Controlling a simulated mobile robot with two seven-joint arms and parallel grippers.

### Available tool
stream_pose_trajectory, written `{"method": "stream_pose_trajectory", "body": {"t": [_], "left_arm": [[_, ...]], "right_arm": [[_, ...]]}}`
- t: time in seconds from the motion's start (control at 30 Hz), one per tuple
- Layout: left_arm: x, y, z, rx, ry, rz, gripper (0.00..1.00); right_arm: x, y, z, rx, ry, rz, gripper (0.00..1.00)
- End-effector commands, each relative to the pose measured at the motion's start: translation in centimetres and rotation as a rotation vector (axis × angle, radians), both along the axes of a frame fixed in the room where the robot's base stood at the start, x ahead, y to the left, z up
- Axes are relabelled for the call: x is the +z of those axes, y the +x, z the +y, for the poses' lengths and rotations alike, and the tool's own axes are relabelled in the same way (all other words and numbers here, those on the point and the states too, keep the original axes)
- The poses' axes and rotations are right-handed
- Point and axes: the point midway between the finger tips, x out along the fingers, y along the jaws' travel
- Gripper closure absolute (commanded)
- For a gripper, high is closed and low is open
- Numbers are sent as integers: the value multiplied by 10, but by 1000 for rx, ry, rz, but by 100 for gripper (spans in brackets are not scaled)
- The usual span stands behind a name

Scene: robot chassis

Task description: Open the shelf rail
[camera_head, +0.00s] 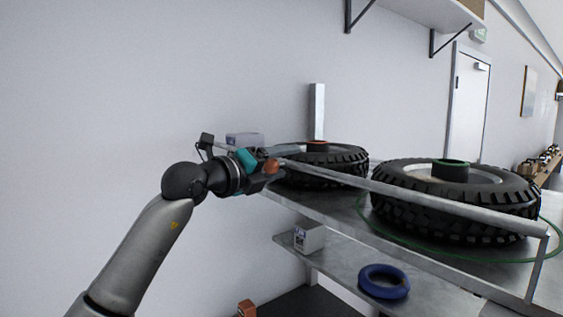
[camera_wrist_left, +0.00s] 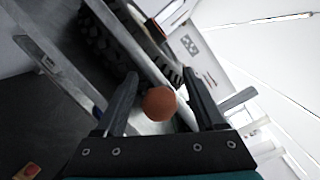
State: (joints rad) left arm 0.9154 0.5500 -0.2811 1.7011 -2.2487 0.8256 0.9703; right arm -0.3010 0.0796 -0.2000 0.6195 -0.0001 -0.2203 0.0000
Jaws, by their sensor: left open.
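The shelf rail (camera_head: 400,190) is a grey metal bar along the front edge of the shelf, running from my left gripper to a post at the right. A round orange-brown knob (camera_head: 271,166) sits at its left end. My left gripper (camera_head: 280,164) is at this knob. In the left wrist view the knob (camera_wrist_left: 159,103) lies between the two spread fingers (camera_wrist_left: 160,88), with the rail (camera_wrist_left: 150,65) running away behind it. The fingers look apart from the knob. My right gripper is in neither view.
Two black tyres (camera_head: 455,210) (camera_head: 322,168) lie on the upper shelf (camera_head: 345,215) behind the rail. A blue ring (camera_head: 384,282) and a small white box (camera_head: 308,236) are on the lower shelf (camera_head: 345,266). An orange block (camera_head: 246,309) is low down. Left of the shelf is free room before the wall.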

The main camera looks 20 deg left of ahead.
Motion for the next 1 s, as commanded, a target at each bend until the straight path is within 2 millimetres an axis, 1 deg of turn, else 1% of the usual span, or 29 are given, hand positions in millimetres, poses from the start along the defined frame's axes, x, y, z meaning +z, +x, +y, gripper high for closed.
{"method": "stream_pose_trajectory", "body": {"t": [0.1,0.73,1.0], "left_arm": [[0,0,0,0,0,0,29],[0,0,0,0,-1,0,100],[0,0,0,0,-1,0,100]], "right_arm": [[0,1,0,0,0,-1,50],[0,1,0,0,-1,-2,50],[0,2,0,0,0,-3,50]]}}
